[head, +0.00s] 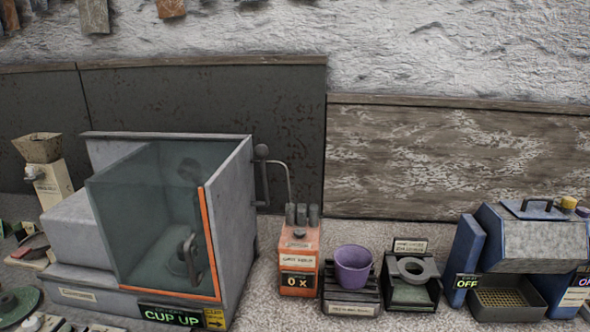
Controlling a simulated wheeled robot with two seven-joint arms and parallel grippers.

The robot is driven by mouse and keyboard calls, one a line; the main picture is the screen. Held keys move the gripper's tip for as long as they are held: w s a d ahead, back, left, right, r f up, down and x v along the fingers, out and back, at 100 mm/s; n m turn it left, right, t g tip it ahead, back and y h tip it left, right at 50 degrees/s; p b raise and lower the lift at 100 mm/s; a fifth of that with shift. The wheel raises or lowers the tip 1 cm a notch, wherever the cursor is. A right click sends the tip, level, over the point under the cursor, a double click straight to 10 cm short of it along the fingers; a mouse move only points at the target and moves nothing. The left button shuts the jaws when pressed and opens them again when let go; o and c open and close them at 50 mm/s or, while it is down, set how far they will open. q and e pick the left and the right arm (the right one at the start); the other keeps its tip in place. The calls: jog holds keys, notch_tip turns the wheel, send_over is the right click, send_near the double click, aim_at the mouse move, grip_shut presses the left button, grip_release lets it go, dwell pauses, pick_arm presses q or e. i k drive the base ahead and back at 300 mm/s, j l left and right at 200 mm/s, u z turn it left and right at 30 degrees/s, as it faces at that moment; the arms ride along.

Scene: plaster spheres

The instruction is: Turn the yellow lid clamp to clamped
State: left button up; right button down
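A blue and grey machine (531,240) stands at the right, with a handle (537,207) on its top. A small yellow knob-like part (568,203) shows at its upper right, with another yellowish part (583,211) beside it, cut by the picture's edge. I cannot tell whether either is the yellow lid clamp, or how it is turned. A sign reading OFF (466,284) is on the machine's left front. Neither of my grippers is in view.
A large grey cabinet with a glass front (150,215) and a CUP UP sign (171,316) stands at the left. An orange box (299,258), a purple cup (352,267) on a dark rack and a grey ring (412,270) on a black stand fill the middle.

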aim_at(567, 203)
jog(key=z, duration=1.35)
